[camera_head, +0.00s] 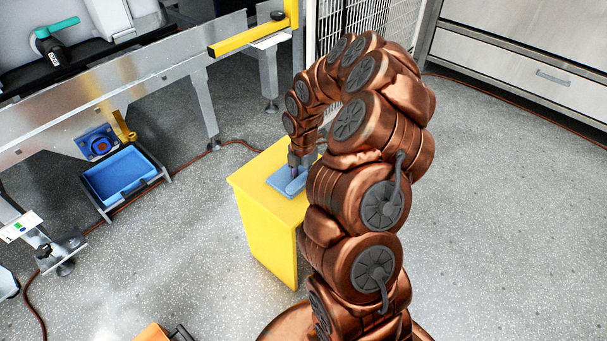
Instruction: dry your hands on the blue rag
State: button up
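The blue rag (280,182) lies folded flat on top of a yellow stand (248,182) in the middle of the view. My arm arches up from the bottom and bends down over the stand. My gripper (294,172) points down at the rag, at or just above its surface. Whether it touches the rag is too small to tell. The fingers are small and partly hidden by my own arm, so their opening does not show. My arm also hides the right part of the stand.
A metal conveyor frame (130,92) with a yellow bar (246,38) runs along the left. A blue tray (120,173) sits low beneath it. A brown cable (215,147) crosses the floor behind the stand. An orange object (152,333) is at the bottom edge. Speckled floor is open at right.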

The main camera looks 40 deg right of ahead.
grip_shut()
dwell(0.8)
jog(key=shift+o, duration=0.4)
grip_release()
jog(key=shift+r, duration=0.15)
notch_tip(320, 180, up, 12)
dwell(0.3)
